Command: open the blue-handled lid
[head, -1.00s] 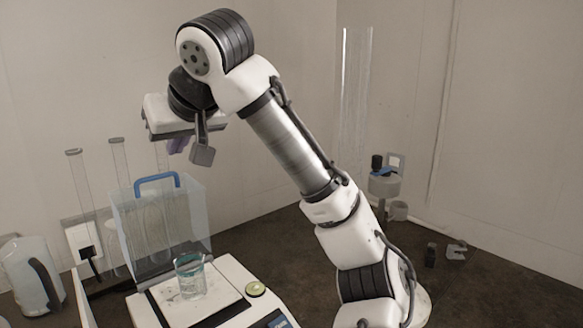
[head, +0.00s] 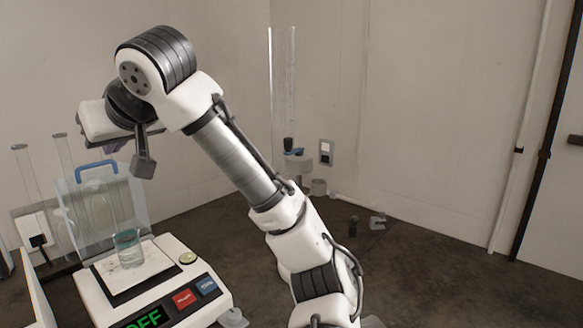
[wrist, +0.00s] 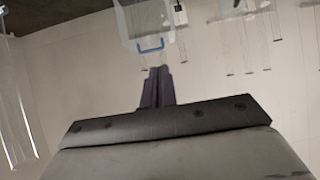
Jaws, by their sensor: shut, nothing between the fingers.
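The clear lid (head: 135,205) with the blue handle (head: 97,166) stands upright at the back of the white scale (head: 150,290). The handle is on its top edge. A glass beaker (head: 128,248) stands uncovered on the scale's plate, in front of the lid. My gripper (head: 116,148) is above the lid, close to the handle in the picture, partly hidden by my wrist. In the wrist view its purple fingers (wrist: 157,72) are together and empty. The blue handle (wrist: 151,46) shows just beyond the fingertips, apart from them.
The scale's display (head: 143,318) reads OFF, beside red (head: 184,299) and blue (head: 206,286) buttons. Tall glass tubes (head: 64,155) stand behind at the left. A tall clear cylinder (head: 283,80) and small items are at the back. The dark floor at the right is mostly free.

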